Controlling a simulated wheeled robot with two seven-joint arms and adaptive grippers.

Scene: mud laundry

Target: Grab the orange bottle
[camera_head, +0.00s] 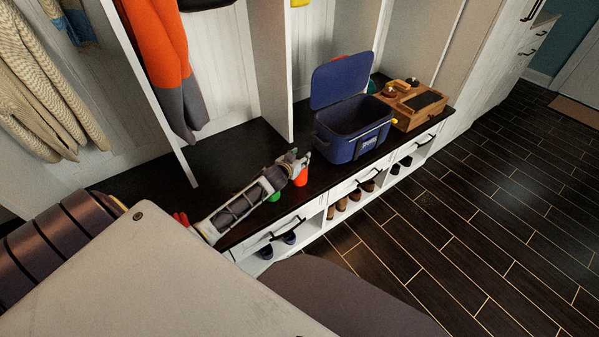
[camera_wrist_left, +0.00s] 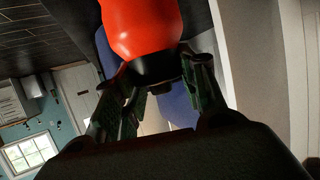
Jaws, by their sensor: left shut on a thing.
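The orange bottle (camera_head: 301,176) shows below the fingers of my left gripper (camera_head: 294,161), over the front part of the dark bench top. In the left wrist view the orange bottle (camera_wrist_left: 143,27) fills the top middle, with its black cap end between the two fingers. My left gripper (camera_wrist_left: 160,85) is shut on that end. The frames do not clearly show whether the bottle touches the bench. My right gripper is not in view.
A blue cooler (camera_head: 345,135) with its lid open stands on the bench, right of the bottle. A wooden box (camera_head: 412,106) sits beyond it. A green thing (camera_head: 275,197) is partly hidden by my arm. Shoes (camera_head: 342,204) fill cubbies below. Coats (camera_head: 160,60) hang at left.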

